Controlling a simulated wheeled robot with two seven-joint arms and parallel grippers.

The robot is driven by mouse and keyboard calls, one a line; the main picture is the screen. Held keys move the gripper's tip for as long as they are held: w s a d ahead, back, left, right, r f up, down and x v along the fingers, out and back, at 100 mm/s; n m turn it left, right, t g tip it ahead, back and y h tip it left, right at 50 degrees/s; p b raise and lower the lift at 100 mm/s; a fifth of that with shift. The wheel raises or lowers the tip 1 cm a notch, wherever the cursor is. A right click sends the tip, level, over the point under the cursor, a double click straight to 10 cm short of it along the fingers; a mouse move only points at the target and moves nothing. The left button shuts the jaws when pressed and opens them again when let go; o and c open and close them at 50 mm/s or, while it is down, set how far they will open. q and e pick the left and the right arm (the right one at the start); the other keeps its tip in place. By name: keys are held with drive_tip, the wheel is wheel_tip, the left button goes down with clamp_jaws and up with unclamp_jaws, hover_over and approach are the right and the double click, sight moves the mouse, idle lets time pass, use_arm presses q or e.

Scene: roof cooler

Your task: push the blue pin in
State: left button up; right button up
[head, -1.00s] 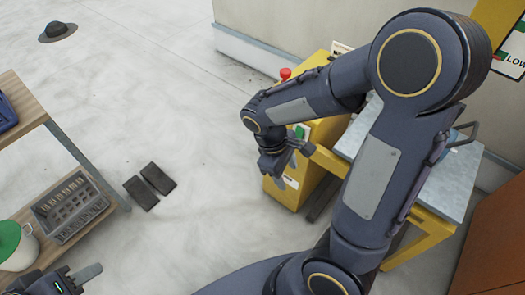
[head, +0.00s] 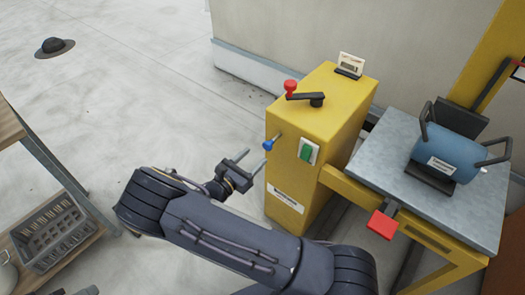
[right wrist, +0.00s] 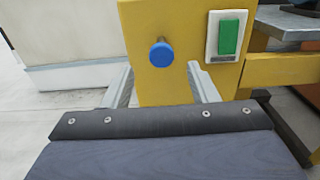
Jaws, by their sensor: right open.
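The blue pin (head: 268,145) sticks out from the left front face of the yellow cabinet (head: 327,105), its round blue head at the end of a short stem. In the right wrist view the blue head (right wrist: 161,54) faces the camera, just above the gap between the fingers. My right gripper (head: 249,161) is open and empty, a little below the pin in the picture and apart from it. The fingers also show in the right wrist view (right wrist: 160,75), one on each side. A tip of my left gripper (head: 80,291) shows at the bottom left edge; its jaws are mostly cut off.
A green switch (head: 306,151) is right of the pin. A red-knobbed crank (head: 305,98) tops the cabinet. A blue cylinder with handles (head: 448,153) lies on the grey platform (head: 386,150), with a red pedal (head: 382,225) below. A grey basket (head: 54,236) is at left.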

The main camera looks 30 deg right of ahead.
sight(266, 147)
drive_tip(key=x, duration=0.5)
drive_tip(key=shift+d, duration=0.2)
drive_tip(key=shift+d, duration=0.1)
clamp_jaws()
